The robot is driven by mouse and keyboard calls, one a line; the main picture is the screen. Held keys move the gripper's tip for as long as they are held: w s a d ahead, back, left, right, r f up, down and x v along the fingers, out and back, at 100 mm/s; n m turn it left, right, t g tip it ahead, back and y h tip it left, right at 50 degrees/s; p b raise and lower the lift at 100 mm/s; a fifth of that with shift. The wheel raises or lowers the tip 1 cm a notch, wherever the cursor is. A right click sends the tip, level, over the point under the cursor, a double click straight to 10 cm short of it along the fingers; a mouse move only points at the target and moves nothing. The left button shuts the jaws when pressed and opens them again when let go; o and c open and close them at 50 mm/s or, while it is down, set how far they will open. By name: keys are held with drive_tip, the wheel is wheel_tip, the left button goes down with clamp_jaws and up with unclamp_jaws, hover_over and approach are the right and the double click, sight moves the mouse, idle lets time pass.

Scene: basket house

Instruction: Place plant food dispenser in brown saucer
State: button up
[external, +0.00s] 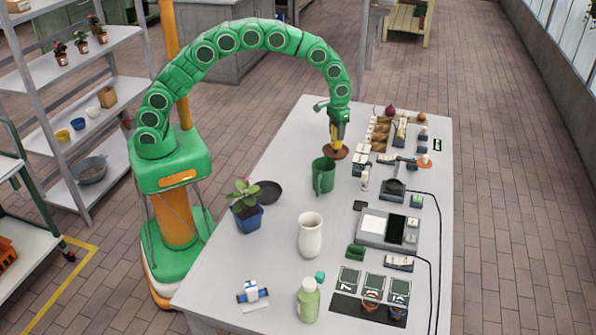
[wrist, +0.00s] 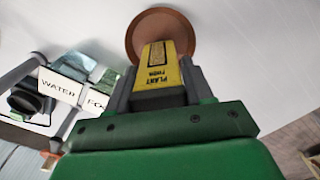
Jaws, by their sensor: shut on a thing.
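The plant food dispenser (wrist: 157,66) is a yellow box with dark lettering that reads "PLANT FOOD". My gripper (wrist: 158,84) is shut on it, with a grey finger on each side. In the external view the dispenser (external: 337,132) hangs below my gripper (external: 338,117) at the far end of the white table. The round brown saucer (external: 328,153) lies under the dispenser. In the wrist view the saucer (wrist: 160,18) shows beyond the dispenser, which covers part of it. I cannot tell whether the dispenser touches the saucer.
A potted plant (external: 246,208), dark dish (external: 268,191) and white vase (external: 310,234) stand nearer. The table left of the saucer is clear.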

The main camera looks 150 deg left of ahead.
drive_tip(key=shift+f, duration=0.1)
drive_tip(key=o, duration=1.1)
drive_tip(key=shift+o, duration=0.2)
wheel_tip(320, 180, up, 12)
drive_tip(key=shift+r, duration=0.1)
